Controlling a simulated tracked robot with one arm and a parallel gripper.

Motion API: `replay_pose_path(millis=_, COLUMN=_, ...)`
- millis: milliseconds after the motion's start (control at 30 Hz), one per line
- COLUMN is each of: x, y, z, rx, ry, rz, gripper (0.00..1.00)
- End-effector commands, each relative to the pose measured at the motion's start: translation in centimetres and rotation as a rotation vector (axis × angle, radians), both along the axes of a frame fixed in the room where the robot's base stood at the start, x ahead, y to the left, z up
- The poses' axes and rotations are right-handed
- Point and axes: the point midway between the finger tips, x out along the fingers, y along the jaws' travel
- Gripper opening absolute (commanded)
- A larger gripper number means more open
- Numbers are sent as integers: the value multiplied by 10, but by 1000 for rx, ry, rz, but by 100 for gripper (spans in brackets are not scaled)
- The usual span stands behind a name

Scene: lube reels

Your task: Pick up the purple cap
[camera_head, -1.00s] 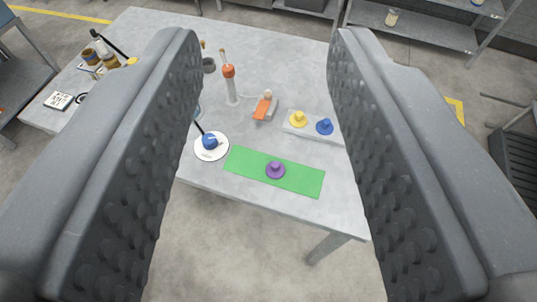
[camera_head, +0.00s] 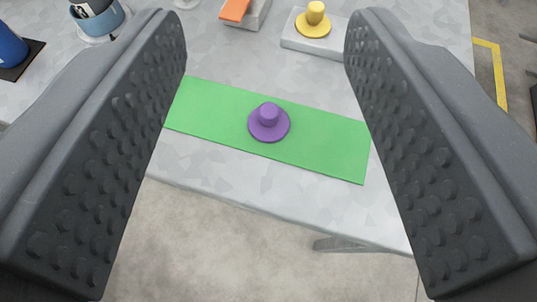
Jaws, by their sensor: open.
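The purple cap (camera_head: 268,120) has a wide round brim and a raised knob. It sits upright on a flat green mat (camera_head: 330,150) near the front edge of the grey table. My gripper (camera_head: 266,60) is open, with its two dark, studded fingers at the left and right of the picture. In the picture the cap lies between the fingers, with clear space on both sides. Neither finger appears to touch it, and nothing is held. The left finger covers part of the mat's left end.
A yellow cap (camera_head: 313,20) stands on a pale block (camera_head: 305,42) behind the mat. An orange piece (camera_head: 235,10) lies at the back. A blue-grey cup (camera_head: 97,22) and a blue cylinder (camera_head: 9,47) stand at far left. The table's front edge (camera_head: 240,203) drops to the floor.

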Motion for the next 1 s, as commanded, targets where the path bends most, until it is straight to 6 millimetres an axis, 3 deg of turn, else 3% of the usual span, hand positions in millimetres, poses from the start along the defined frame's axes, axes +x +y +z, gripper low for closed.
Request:
replay_pose_path(millis=33, x=1, y=0, z=-47, rx=0, ry=28, rz=1, gripper=46)
replay_pose_path(millis=100, x=0, y=0, z=-86, rx=1, ry=36, rz=3, gripper=46)
replay_pose_path(millis=200, x=-4, y=0, z=-127, rx=2, ry=46, rz=5, gripper=46)
replay_pose_path(millis=300, x=-8, y=1, z=-150, rx=1, ry=53, rz=6, gripper=46)
replay_pose_path(millis=567, x=1, y=1, z=-163, rx=3, ry=51, rz=7, gripper=46)
replay_pose_path(millis=1000, x=57, y=0, z=-187, rx=3, ry=52, rz=7, gripper=46)
